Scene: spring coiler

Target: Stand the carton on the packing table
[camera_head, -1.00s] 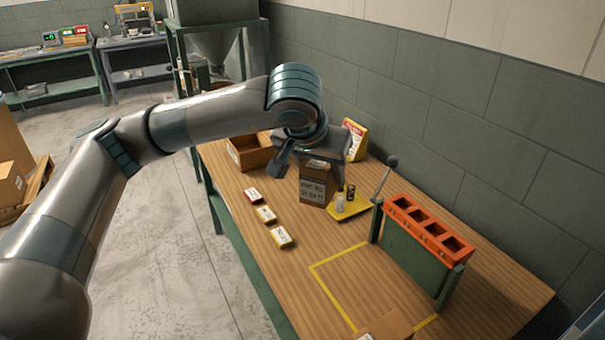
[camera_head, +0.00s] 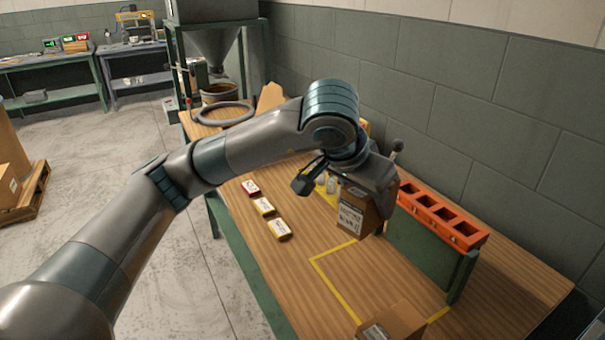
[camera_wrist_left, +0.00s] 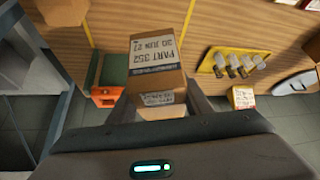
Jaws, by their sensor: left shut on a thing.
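A brown carton (camera_head: 352,215) with a printed white label hangs from my left gripper (camera_head: 345,185), above the wooden packing table (camera_head: 300,240). In the left wrist view the carton (camera_wrist_left: 157,50) fills the space between the two fingers, and its label reads "PART 352". My left gripper is shut on it. A yellow outlined square (camera_head: 335,285) is marked on the table, in front of and below the held carton. My right gripper is out of view.
An orange rack with several sockets (camera_head: 440,220) stands on a green stand right of the carton. Several small boxes (camera_head: 264,206) lie in a row at left. Another carton (camera_head: 395,322) sits at the near edge of the yellow outline. A yellow tray with small bottles (camera_wrist_left: 240,64) is close by.

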